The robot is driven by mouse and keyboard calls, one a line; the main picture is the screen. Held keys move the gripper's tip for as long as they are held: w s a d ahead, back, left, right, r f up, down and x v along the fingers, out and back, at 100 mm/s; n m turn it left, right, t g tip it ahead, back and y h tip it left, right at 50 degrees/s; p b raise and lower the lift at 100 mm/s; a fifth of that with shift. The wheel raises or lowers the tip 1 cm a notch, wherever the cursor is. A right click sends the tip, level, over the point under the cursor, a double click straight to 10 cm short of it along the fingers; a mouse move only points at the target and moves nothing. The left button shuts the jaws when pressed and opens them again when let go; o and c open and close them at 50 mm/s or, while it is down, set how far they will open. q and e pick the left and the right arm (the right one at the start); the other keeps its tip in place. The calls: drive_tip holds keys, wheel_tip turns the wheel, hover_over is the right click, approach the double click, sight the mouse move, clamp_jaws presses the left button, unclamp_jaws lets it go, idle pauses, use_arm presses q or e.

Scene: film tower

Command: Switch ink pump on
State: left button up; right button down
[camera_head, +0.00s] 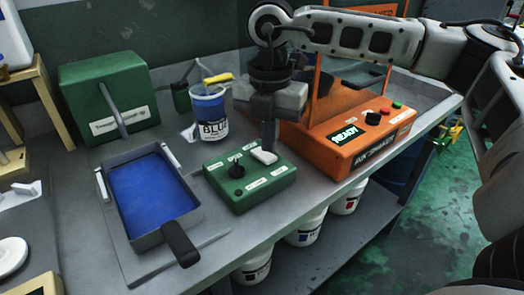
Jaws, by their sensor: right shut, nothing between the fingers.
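A green control box (252,193) with a black toggle switch (236,168) and white labels sits on the grey bench. The label text is too small to read. My right gripper (266,153) points down over the back right corner of this box, right of the switch. It is shut and empty, and I cannot tell whether its tip touches the box. A larger green box (108,101) with a grey spout and a label stands at the back left. My left gripper is not in view.
A tray of blue ink (153,192) lies left of the control box. A blue ink tub (208,112) stands behind it. An orange ink shaker (352,133) with a lit READY sign is to the right. White tubs stand below the bench edge.

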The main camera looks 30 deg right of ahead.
sight(269, 157)
drive_tip(key=shift+f+b, duration=0.8)
drive_tip(key=shift+f, duration=0.2)
drive_tip(key=shift+r, duration=0.1)
drive_tip(key=shift+r+p, duration=2.4)
drive_tip(key=shift+r, duration=1.1)
